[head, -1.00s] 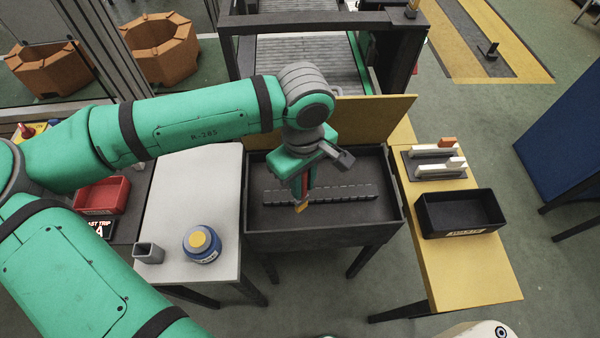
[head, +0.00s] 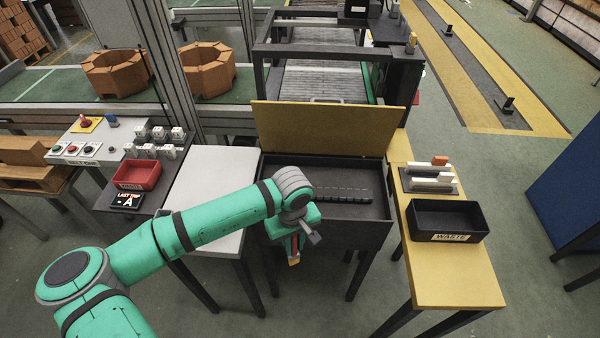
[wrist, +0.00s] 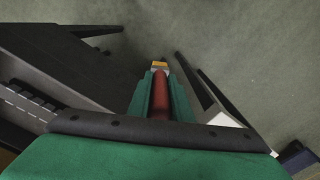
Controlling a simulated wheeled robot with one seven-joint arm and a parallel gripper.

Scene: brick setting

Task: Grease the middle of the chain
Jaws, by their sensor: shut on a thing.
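The grey chain (head: 330,193) lies straight across the dark open tray (head: 380,207); part of it also shows at the left edge of the wrist view (wrist: 28,101). I cannot tell whether any grease is on it. My gripper (head: 293,245) is shut on a brush (wrist: 159,101) with a red handle and a yellowish tip. The brush points down, outside the tray on its near side, over the floor and apart from the chain. The blue jar with the yellow lid is not visible in the head view now; a dark blue thing (wrist: 298,158) shows at the wrist view's lower right.
A tan lid panel (head: 330,127) stands up behind the tray. A pale table (head: 215,165) is left of it, partly behind my arm. On the right, a yellow table (head: 455,275) bears a black waste bin (head: 445,237) and white blocks (head: 432,183). A red bin (head: 137,175) is farther left.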

